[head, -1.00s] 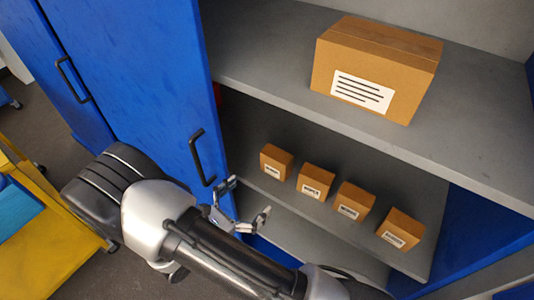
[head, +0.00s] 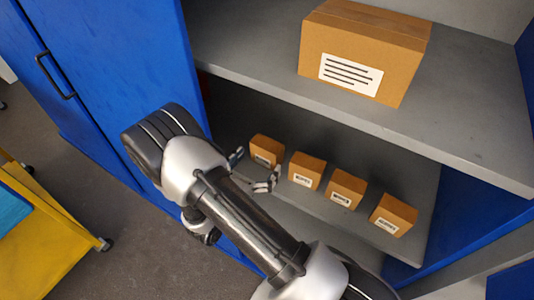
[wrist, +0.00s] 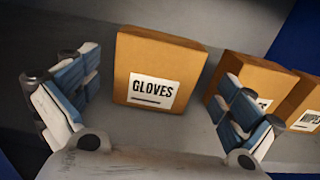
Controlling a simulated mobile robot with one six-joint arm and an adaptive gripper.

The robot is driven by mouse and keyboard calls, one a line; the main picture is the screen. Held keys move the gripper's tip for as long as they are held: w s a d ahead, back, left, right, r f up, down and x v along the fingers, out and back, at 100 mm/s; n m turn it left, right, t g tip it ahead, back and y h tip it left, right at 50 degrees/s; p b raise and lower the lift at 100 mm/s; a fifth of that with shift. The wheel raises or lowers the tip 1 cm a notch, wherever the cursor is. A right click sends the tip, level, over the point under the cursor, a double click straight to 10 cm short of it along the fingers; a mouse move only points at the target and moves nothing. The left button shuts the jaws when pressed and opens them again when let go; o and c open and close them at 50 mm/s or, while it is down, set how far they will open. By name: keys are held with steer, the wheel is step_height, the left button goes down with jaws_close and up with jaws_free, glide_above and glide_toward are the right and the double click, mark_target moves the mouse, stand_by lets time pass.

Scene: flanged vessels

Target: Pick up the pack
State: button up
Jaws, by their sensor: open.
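A small brown pack (head: 266,149) is leftmost in a row on the lower shelf. In the wrist view this pack (wrist: 158,65) has a white label reading GLOVES. My gripper (head: 256,168) is open in front of it. In the wrist view the blue-padded fingers of my gripper (wrist: 155,85) stand left and right of the pack, with nothing held between them. A second pack (head: 306,171) is to its right, partly hidden by my right finger in the wrist view. Further right are a third pack (head: 345,188), its label seeming to begin WIPE in the wrist view, and a fourth (head: 393,214).
A large labelled carton (head: 364,50) stands on the upper shelf (head: 240,50), above the row. A blue cabinet door (head: 120,60) is left of my arm. A yellow cart (head: 45,250) stands on the floor at lower left. The lower shelf's front edge lies below the packs.

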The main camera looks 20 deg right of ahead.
mark_target(262, 156)
steer(key=b+x, duration=0.1)
steer(key=x, duration=0.4)
steer(key=shift+w+f, duration=0.15)
steer(key=shift+f, duration=0.05)
steer(key=c, duration=1.2)
steer(key=shift+o, duration=0.2)
steer(key=shift+r, duration=0.1)
